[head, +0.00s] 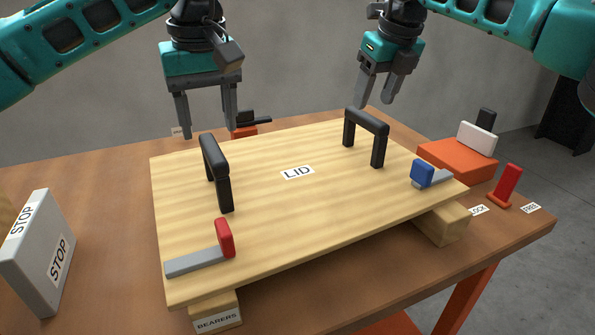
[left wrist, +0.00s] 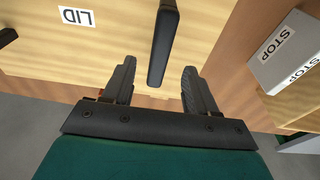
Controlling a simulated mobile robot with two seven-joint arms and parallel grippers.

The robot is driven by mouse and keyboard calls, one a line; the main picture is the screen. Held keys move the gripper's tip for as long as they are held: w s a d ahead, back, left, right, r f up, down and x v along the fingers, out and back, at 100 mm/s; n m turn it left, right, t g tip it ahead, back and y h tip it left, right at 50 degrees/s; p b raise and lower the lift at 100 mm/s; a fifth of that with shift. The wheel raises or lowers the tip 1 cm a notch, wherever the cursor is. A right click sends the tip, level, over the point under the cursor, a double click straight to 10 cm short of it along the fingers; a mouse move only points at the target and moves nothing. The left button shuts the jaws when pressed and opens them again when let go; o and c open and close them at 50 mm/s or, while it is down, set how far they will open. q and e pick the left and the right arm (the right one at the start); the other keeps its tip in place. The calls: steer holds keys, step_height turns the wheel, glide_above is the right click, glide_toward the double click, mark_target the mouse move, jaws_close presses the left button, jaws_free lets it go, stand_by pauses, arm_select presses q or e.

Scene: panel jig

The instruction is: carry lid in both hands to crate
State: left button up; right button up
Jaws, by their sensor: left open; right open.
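The lid (head: 275,215) is a flat light-wood panel labelled LID, resting on wooden bearers (head: 216,312). It also shows in the left wrist view (left wrist: 110,45). It has two black bar handles, a left one (head: 213,160) and a right one (head: 367,122). My left gripper (head: 209,133) is open and empty above the left handle, apart from it in the head view. In the left wrist view that handle (left wrist: 164,45) lines up between the open fingers (left wrist: 159,75). My right gripper (head: 374,102) is open and empty, just above the right handle. I cannot identify a crate.
A red tab on a grey bar (head: 197,263) and a blue one (head: 422,174) lie on the lid's edges. A grey STOP block (head: 42,250) stands left. An orange block (head: 455,160) and a red lever (head: 508,184) near LOCK and FREE labels are right.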

mark_target(212, 146)
arm_select(q)
steer(key=f, duration=0.5)
steer(key=w+f, duration=0.1)
steer(key=f, duration=0.2)
steer(key=shift+a+f, duration=0.25)
steer(key=shift+a, duration=0.05)
arm_select(e)
steer(key=x, duration=0.8)
steer(key=shift+w+f, duration=0.15)
steer(key=shift+f, duration=0.1)
arm_select(q)
jaws_close()
arm_select(e)
jaws_close()
arm_select(q)
steer(key=shift+w+r, duration=0.15)
steer(key=shift+r, duration=0.05)
arm_select(e)
steer(key=shift+w+r, duration=0.1)
steer(key=shift+r, duration=0.1)
